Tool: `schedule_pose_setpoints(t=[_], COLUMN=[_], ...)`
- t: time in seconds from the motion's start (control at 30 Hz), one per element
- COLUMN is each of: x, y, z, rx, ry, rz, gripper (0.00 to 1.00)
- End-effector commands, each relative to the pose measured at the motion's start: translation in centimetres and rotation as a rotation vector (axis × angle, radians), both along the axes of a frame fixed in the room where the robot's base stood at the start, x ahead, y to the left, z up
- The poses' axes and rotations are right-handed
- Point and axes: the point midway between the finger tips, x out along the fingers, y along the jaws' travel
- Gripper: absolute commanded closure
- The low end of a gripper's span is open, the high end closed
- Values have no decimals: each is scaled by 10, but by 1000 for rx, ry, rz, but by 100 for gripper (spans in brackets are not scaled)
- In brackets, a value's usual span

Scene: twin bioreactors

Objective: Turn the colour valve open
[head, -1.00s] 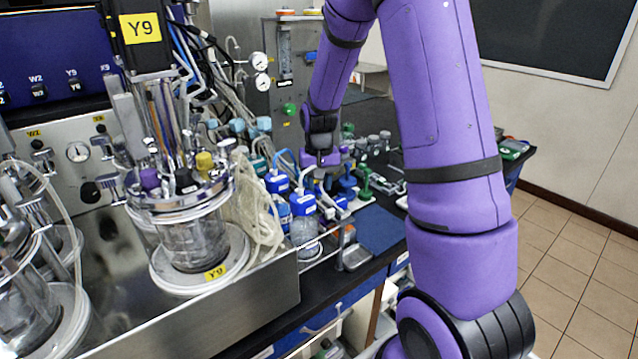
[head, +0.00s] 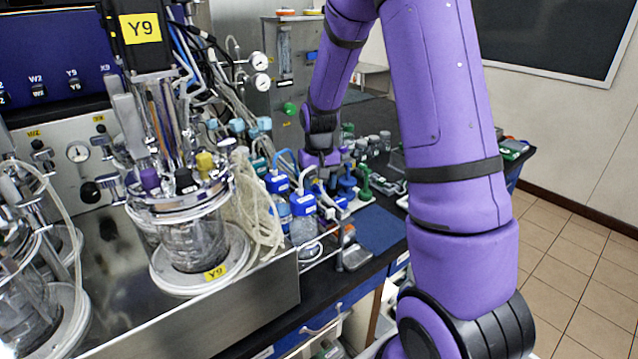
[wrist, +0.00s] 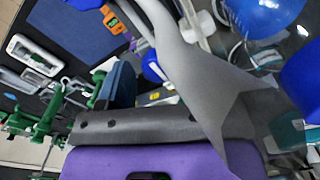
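My gripper (head: 320,160) points down over the crowded bench, among blue-capped bottles and small blue and green fittings. In the wrist view its purple and grey body fills the bottom, and a pale grey finger (wrist: 190,70) reaches up the picture. Whether the fingers are apart or closed on something cannot be told. Green valve-like fittings (head: 366,183) stand just right of the gripper; they show at the left of the wrist view (wrist: 45,125). A dark blue fitting (wrist: 118,84) is close beside the grey body. Which piece is the colour valve is unclear.
Blue-capped bottles (head: 302,204) stand left of and in front of the gripper. A glass bioreactor vessel (head: 192,240) labelled Y9 and loose clear tubing (head: 252,205) are further left. A dark blue mat (head: 380,228) lies bare at the bench's front.

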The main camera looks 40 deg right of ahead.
Motion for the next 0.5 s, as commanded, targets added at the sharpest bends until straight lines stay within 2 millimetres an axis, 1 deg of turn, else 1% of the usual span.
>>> schedule_pose_setpoints(t=[0.17,0.27,0.37,0.5], x=[0,0,1,1], y=[0,0,0,0], z=[0,6,19,44], rx=[0,0,-1,-1], ry=[1,-1,-3,-5], rz=[-1,0,0,1], gripper=[41,41,41,41])
